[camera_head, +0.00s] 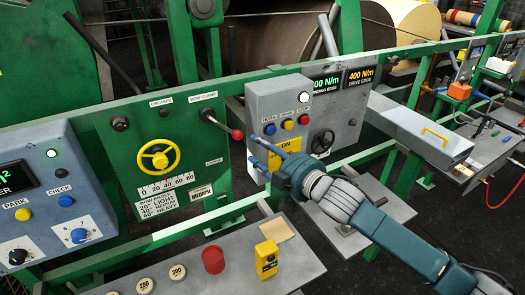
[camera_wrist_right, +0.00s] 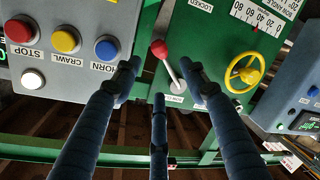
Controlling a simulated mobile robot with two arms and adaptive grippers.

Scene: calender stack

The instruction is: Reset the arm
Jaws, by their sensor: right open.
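My right gripper (camera_head: 262,153) is open and reaches in from the lower right, in front of the grey control box (camera_head: 278,97) and beside the green panel (camera_head: 180,150). In the right wrist view its three fingers (camera_wrist_right: 160,85) are spread with nothing held. A lever with a red knob (camera_head: 237,134) sticks out of the green panel, up and left of the fingertips. In the right wrist view the red knob (camera_wrist_right: 159,48) shows between the spread fingers; I cannot tell any contact. My left gripper is not in view.
The grey box carries blue, yellow, red and white buttons. A yellow handwheel (camera_head: 157,158) is on the green panel. A blue-grey console (camera_head: 50,190) stands at left. A shelf below holds a red cylinder (camera_head: 213,260) and a yellow device (camera_head: 266,259). A grey case (camera_head: 420,135) is at right.

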